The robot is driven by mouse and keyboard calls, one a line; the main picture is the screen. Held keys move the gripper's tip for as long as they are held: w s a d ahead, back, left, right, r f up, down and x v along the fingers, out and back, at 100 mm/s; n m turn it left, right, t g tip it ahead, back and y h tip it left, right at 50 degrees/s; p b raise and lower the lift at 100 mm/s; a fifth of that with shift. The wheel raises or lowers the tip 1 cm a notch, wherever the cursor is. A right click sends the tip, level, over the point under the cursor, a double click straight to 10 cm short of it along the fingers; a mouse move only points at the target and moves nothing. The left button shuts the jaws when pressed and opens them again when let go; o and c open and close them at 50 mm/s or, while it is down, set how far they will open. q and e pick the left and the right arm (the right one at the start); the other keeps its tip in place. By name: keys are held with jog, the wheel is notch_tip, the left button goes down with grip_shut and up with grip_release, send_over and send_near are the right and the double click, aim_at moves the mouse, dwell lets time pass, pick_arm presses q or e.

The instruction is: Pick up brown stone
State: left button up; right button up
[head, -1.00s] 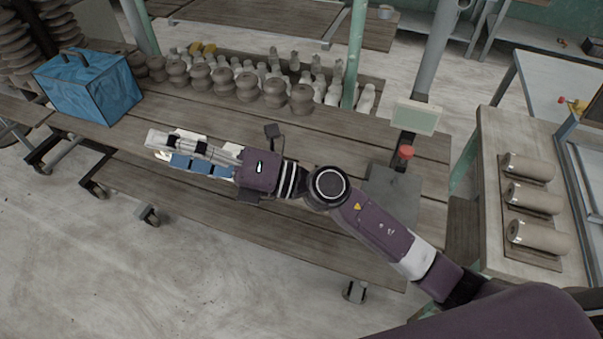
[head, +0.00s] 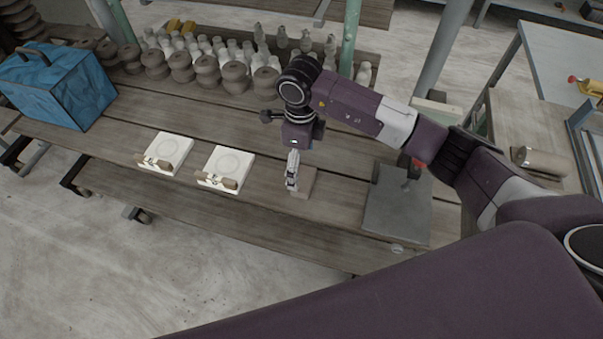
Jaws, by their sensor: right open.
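My right gripper (head: 292,182) is open and points down over the front part of the wooden bench. A small brown block (head: 306,184) lies on the bench right beside its fingers, partly hidden by them; this may be the brown stone. I cannot tell whether the fingers touch it or straddle it. Two white square plates (head: 167,149) and (head: 228,164) lie left of the gripper, each with small brown pieces at its front edge. My left gripper is not in view.
A blue box (head: 58,85) stands at the bench's left end. Rows of brown and white insulator-like pieces (head: 208,72) fill the back. A grey scale plate (head: 390,210) lies to the right. A green post (head: 350,38) rises behind. Bare planks lie between plates and gripper.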

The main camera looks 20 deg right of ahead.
aim_at(304, 178)
jog(key=f+p, duration=0.2)
jog(key=shift+s+d+f, duration=0.15)
jog(key=shift+s+f, duration=0.15)
jog(key=shift+s, duration=0.1)
jog(key=f, duration=0.2)
jog(key=shift+w+d+f+p, duration=0.15)
jog(key=shift+w+f+p, duration=0.05)
jog(key=shift+f+p, duration=0.15)
jog(key=shift+f, duration=0.5)
jog(key=c, duration=1)
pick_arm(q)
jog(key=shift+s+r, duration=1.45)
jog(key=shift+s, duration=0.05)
pick_arm(e)
jog(key=c, duration=0.5)
jog(key=shift+o, duration=0.2)
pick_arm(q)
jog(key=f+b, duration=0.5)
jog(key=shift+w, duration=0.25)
pick_arm(e)
notch_tip(304, 178, up, 20)
